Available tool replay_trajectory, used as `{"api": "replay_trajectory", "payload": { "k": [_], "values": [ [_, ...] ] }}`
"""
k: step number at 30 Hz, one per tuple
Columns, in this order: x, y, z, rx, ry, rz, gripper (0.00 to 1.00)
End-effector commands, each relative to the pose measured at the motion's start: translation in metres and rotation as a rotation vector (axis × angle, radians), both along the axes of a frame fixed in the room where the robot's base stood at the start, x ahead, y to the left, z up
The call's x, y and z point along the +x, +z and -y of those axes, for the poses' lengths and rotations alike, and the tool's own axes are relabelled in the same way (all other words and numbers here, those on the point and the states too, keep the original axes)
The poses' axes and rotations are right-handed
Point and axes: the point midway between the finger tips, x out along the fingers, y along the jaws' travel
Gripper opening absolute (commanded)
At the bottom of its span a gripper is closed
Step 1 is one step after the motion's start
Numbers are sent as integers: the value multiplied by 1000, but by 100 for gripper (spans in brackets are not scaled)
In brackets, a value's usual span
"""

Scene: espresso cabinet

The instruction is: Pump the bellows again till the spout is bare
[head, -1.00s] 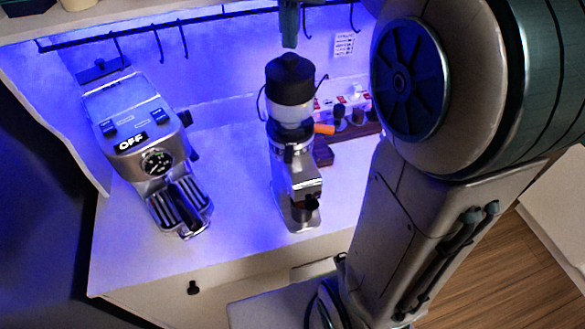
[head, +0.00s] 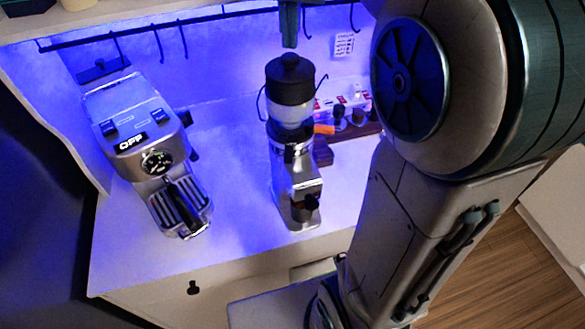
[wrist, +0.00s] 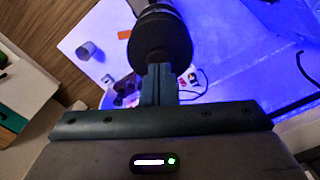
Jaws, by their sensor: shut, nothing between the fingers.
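The grinder (head: 297,180) stands upright on the counter, with a clear hopper (head: 291,116) below a black bellows (head: 290,86) that has a small knob on top. The spout (head: 304,187) is at the grinder's lower front, above a dark part; whether grounds cling to it is too small to tell. My gripper (head: 289,44) is shut and empty, pointing down just above the bellows knob. In the wrist view my shut fingers (wrist: 160,70) reach toward the round black bellows (wrist: 162,38); whether they touch it I cannot tell. The spout is hidden there.
An espresso machine (head: 140,135) stands on the left of the counter (head: 235,225). A rail with hooks (head: 160,45) runs along the back wall. Small jars and an orange-handled item (head: 324,129) sit on a wooden board behind right. My arm covers the right side.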

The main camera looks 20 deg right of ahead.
Motion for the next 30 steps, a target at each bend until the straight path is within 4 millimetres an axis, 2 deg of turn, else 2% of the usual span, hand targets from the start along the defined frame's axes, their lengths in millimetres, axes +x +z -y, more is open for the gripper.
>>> {"api": "replay_trajectory", "payload": {
  "k": [30],
  "values": [
    [0,-18,0,0,0,1,0]
  ]
}}
